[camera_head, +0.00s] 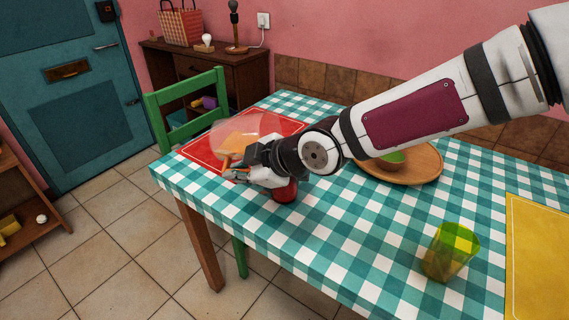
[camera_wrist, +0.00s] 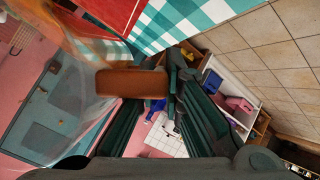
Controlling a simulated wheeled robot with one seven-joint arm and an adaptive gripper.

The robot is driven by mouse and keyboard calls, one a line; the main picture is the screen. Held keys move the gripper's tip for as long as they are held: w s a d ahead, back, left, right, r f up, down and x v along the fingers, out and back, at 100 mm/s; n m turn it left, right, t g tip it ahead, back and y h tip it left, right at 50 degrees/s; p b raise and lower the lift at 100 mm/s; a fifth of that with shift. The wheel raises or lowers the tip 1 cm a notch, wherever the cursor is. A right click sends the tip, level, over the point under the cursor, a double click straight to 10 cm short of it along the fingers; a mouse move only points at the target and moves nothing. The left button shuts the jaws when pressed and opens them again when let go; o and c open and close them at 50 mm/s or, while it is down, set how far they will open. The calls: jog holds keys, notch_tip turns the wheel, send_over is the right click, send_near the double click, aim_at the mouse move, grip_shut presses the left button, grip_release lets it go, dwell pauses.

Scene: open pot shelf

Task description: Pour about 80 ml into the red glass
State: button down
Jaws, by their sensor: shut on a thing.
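My gripper (camera_head: 250,170) is shut on the brown handle (camera_wrist: 132,83) of a clear jug (camera_head: 262,124). The jug holds an orange liquid (camera_head: 238,141) and shows above the red placemat; how far it is tilted I cannot tell. Its clear wall fills the left of the wrist view (camera_wrist: 62,110). The red glass (camera_head: 286,192) stands on the checked table just below and right of my gripper, its upper part hidden by my gripper and wrist. Its inside does not show, so I cannot tell whether it holds liquid.
The red placemat (camera_head: 200,150) lies at the table's left end. A round wooden tray (camera_head: 425,166) with a green bowl (camera_head: 391,160) is partly behind my arm. A yellow-green glass (camera_head: 450,252) and a yellow placemat (camera_head: 540,250) are at right. A green chair (camera_head: 185,95) stands behind the table.

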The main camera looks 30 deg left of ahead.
jog(key=shift+r, duration=0.15)
dwell(0.7)
jog(key=r+h+p, duration=0.1)
jog(key=h+p, duration=0.1)
jog(key=p, duration=0.1)
jog(key=shift+s+a+r, duration=0.1)
jog(key=shift+s+r, duration=0.05)
jog(key=shift+f+h, duration=0.4)
jog(key=shift+f, duration=0.2)
jog(key=shift+w+d+f+h, duration=0.25)
jog(key=shift+d+f+h, duration=0.1)
jog(key=shift+h, duration=0.05)
jog(key=shift+f+n+h, duration=0.25)
jog(key=shift+n+h, duration=0.05)
jog(key=shift+h, duration=0.3)
jog(key=shift+f+t, duration=0.1)
jog(key=shift+t, duration=0.2)
dwell(0.5)
